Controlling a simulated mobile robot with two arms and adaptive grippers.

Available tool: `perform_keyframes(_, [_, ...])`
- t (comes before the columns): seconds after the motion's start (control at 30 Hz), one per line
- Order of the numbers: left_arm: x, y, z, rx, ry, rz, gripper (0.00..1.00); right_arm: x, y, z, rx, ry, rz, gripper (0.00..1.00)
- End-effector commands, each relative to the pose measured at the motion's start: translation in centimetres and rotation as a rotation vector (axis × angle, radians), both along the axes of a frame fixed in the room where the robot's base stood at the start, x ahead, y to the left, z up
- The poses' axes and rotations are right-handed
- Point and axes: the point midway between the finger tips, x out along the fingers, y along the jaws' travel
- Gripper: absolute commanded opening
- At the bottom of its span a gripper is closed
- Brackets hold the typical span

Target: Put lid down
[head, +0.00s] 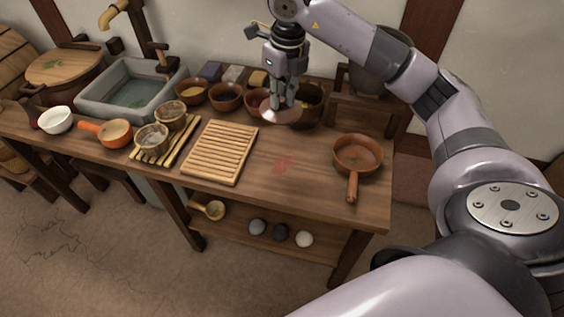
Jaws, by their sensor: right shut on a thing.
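My right gripper (281,104) points down over the back right of the wooden table (258,190). It is shut on a pale round lid (281,117), whose middle the fingers partly cover. The lid is roughly level, in front of the brown bowls and pots at the back. I cannot tell whether it touches anything below. A dark brown pot (310,112) stands just right of the lid, partly hidden. My left gripper is not in view.
A brown pan (357,155) sits on the right end, handle forward. A slatted wooden rack (221,152) lies at the middle. Small brown bowls (226,96) line the back. A stone basin (134,88) stands at left.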

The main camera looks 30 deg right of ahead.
Motion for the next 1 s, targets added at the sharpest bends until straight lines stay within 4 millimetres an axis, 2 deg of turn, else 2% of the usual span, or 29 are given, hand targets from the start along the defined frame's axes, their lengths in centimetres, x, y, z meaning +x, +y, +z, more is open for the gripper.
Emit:
perform_keyframes(0.17, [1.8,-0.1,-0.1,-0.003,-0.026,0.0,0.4,0.2,-0.5,-1.3,0.0,0.004,-0.085,0.0])
perform_keyframes(0.33, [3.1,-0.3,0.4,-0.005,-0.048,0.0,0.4,0.0,-0.5,-5.5,-0.001,0.009,-0.086,0.0])
perform_keyframes(0.6, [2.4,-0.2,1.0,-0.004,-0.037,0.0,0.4,0.0,-0.4,-12.5,0.0,0.007,-0.084,0.0])
perform_keyframes(0.7, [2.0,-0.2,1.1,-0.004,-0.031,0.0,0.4,0.1,-0.5,-14.3,-0.001,0.005,-0.084,0.0])
perform_keyframes(1.0, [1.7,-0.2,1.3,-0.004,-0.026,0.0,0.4,0.1,-0.4,-16.9,0.0,0.004,-0.082,0.0])
